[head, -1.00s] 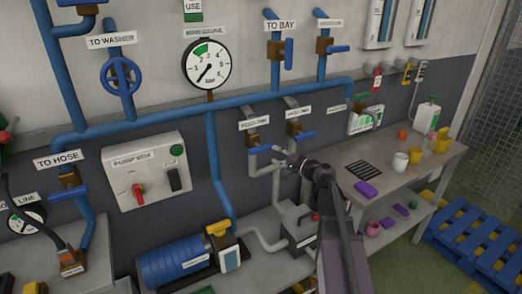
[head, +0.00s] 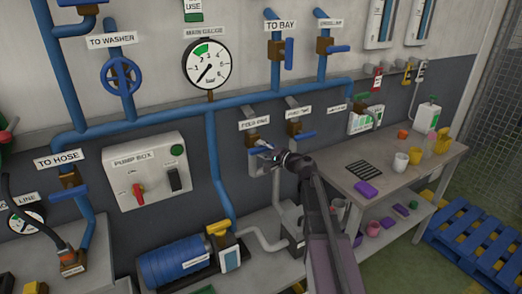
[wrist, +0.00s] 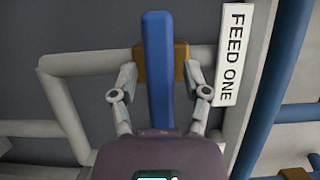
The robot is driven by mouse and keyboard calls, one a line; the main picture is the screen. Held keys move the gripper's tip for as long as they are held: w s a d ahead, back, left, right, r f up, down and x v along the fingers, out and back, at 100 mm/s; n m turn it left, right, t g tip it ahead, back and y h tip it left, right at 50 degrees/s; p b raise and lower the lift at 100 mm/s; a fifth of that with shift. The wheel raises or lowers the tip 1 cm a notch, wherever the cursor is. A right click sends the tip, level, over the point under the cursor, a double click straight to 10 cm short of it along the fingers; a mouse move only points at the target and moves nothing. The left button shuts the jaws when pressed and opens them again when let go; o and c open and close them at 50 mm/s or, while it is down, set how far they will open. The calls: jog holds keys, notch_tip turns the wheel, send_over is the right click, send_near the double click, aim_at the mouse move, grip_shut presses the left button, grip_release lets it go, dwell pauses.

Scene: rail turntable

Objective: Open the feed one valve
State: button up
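The feed one valve has a blue lever (wrist: 158,75) on a brown body (wrist: 181,62), with a white FEED ONE label (wrist: 231,55) beside it. In the wrist view the lever lies across the grey pipe (wrist: 90,62). My gripper (wrist: 160,72) is open, with one finger on each side of the lever and a visible gap on both sides. In the head view my gripper (head: 270,154) is at the valve body (head: 252,141) under the FEED ONE label (head: 255,124) and partly hides the lever.
The feed two valve with its blue lever (head: 301,135) is close on the right. A pump box (head: 148,170) is on the wall to the left. Below are a blue motor (head: 178,262) and a workbench (head: 400,185) with cups.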

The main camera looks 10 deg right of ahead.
grip_shut()
jog(key=shift+a, duration=0.1)
jog(key=shift+n, duration=0.3)
jog(key=shift+r+n+g+h+p, duration=0.15)
jog(key=shift+n+g+h+p, duration=0.3)
jog(key=shift+n+p, duration=0.6)
jog(key=n+h+p, duration=0.1)
jog(key=n+p, duration=0.1)
jog(key=n, duration=0.1)
jog(key=shift+n+g+h, duration=0.25)
jog(key=shift+h, duration=0.1)
jog(key=n+h+p, duration=0.2)
jog(key=n, duration=0.1)
jog(key=shift+n+h+p, duration=0.45)
jog(key=shift+n+h, duration=0.55)
jog(key=shift+n, duration=0.5)
